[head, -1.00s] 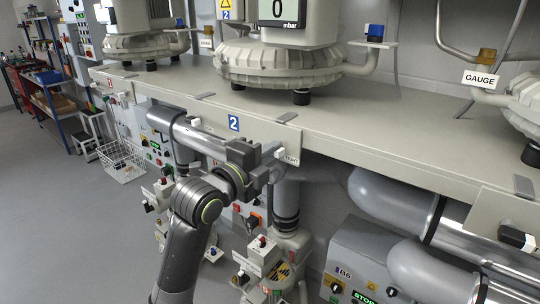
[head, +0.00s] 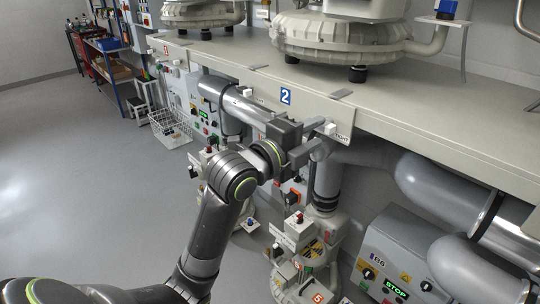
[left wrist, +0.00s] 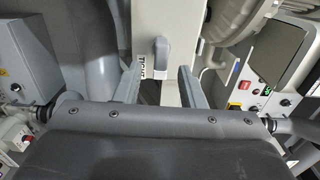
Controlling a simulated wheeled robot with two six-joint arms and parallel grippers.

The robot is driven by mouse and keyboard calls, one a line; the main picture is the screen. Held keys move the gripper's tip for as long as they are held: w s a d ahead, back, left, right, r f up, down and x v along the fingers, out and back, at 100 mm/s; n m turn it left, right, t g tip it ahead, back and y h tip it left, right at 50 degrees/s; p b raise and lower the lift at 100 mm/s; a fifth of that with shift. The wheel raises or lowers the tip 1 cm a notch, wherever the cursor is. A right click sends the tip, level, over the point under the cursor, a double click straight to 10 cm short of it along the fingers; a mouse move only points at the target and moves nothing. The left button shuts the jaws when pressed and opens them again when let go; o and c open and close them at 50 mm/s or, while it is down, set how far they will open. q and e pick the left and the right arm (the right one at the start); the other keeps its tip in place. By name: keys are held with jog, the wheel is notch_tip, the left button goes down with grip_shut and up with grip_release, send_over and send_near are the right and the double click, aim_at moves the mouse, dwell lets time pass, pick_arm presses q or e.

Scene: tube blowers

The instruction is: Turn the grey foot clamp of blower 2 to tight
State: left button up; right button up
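The grey foot clamp (left wrist: 162,53) shows in the left wrist view as a rounded grey knob on a pale plate, long side roughly upright in the picture. A label (left wrist: 139,62) that seems to read TIGHT is to its left. In the head view a pale knob (head: 330,128) and label (head: 342,139) are on the bench's front plate, right of the blue 2 sign (head: 285,96). My left gripper (left wrist: 159,78) is open, its fingers apart either side of the knob's line, with the knob a little beyond the tips; contact is not visible. My right gripper is not in view.
Blower 2 (head: 335,38) stands on the bench (head: 450,120) above. Thick grey pipes (head: 445,190) and a control box (head: 385,255) are below at right. A valve stand (head: 300,262) is under my left gripper. The floor (head: 90,190) at left is clear.

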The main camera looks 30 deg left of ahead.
pick_arm(q)
jog(key=p+v, duration=1.3)
jog(key=v, duration=0.1)
jog(key=shift+s, duration=0.25)
jog(key=shift+a, duration=0.1)
dwell(0.4)
